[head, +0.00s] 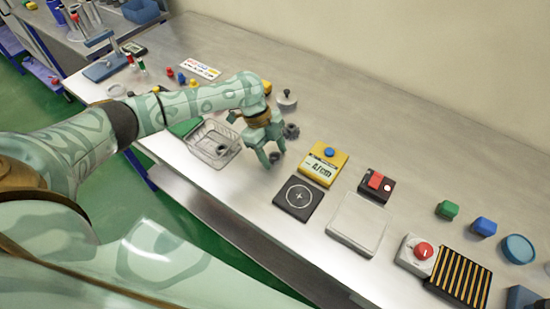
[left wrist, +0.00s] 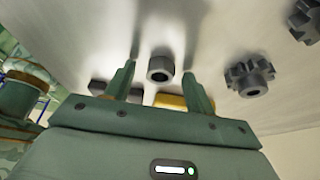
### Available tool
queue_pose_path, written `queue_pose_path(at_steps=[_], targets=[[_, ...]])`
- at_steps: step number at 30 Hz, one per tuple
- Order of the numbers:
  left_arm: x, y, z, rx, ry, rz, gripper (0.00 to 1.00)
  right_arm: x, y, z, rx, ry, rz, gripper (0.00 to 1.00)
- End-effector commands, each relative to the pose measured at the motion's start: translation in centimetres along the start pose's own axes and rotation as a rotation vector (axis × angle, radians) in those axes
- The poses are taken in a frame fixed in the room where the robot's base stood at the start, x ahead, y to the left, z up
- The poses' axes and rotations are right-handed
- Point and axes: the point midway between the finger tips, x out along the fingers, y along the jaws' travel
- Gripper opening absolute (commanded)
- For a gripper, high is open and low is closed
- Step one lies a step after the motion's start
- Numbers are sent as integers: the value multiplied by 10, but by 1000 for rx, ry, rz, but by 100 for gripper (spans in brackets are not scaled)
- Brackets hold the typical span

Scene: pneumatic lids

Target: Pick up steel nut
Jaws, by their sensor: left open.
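The steel nut (left wrist: 160,67) is a small dark grey ring with a hole, on the metal table. In the left wrist view it shows between the two fingers of my left gripper (left wrist: 158,83), towards their tips. In the head view my left gripper (head: 274,159) points down at the table, and the nut (head: 275,156) shows small and dark between its fingers. The gripper is open, with a gap visible on each side of the nut. My right gripper is in neither view.
A dark gear (left wrist: 250,77) lies right of the nut in the left wrist view, with another gear (left wrist: 306,22) beyond. In the head view a wire basket (head: 213,146) stands left of the gripper. A black pad (head: 298,198) and a yellow meter (head: 324,164) lie to the right.

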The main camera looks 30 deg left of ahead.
Motion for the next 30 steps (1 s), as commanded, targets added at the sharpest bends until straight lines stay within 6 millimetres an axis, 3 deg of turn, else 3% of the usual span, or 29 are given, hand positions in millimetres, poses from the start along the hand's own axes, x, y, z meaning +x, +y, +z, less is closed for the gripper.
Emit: queue_pose_path(at_steps=[4, 10, 22, 27, 30], targets=[[-1, 0, 0, 0, 0, -1, 55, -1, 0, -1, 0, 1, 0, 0], [-1, 0, 0, 0, 0, -1, 5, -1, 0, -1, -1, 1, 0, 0], [-8, -1, -3, 0, 0, -2, 5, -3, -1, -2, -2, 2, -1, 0], [-32, -1, -13, 2, 1, -4, 5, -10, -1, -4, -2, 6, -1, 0], [-53, 17, -21, 3, -1, -2, 5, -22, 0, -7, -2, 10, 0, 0]])
